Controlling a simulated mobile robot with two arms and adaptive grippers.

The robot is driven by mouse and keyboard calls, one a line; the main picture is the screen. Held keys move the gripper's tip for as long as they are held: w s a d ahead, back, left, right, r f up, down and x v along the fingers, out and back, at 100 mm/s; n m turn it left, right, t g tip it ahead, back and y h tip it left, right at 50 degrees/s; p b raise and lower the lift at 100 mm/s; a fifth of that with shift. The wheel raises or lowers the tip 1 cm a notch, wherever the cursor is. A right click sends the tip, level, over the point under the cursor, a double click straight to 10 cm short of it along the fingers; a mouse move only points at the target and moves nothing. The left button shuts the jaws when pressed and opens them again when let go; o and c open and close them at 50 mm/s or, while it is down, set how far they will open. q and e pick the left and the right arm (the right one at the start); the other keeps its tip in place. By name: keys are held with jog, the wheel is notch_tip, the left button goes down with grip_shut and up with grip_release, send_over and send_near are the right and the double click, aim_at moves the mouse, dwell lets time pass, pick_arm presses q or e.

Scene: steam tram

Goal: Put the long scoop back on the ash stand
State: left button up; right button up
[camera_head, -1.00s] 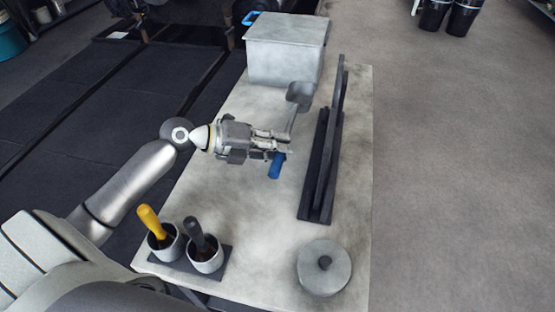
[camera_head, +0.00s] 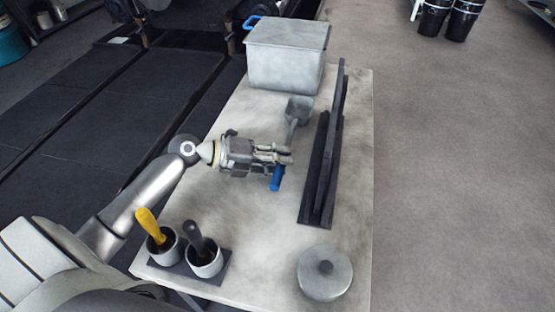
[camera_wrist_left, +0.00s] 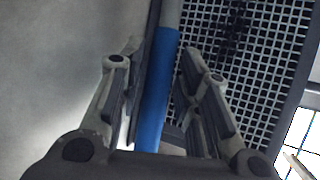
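The long scoop has a grey pan (camera_head: 298,108) and a blue handle end (camera_head: 276,180). The blue handle (camera_wrist_left: 157,90) runs between the fingers in the left wrist view. A long dark stand with an upright panel (camera_head: 325,170), apparently the ash stand, stands just right of the gripper. A dark perforated panel (camera_wrist_left: 250,60) fills the right of the wrist view. I cannot tell whether the scoop touches the stand. My right gripper is not in view.
A grey lidded bin (camera_head: 287,60) stands at the table's far end. A round lidded pot (camera_head: 325,273) is near right. Two cups (camera_head: 204,262) with yellow and dark handled tools stand near left. The table (camera_head: 240,215) is clear between the cups and stand.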

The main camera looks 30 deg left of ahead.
pick_arm(q)
jog(key=shift+o, duration=0.4)
jog(key=shift+r, duration=0.15)
jog(key=shift+s+a, duration=0.15)
jog(key=shift+a, duration=0.05)
jog(key=b+v, duration=0.2)
jog(key=v, duration=0.9)
jog(key=shift+s+r, duration=0.15)
jog(key=shift+a+r, duration=0.1)
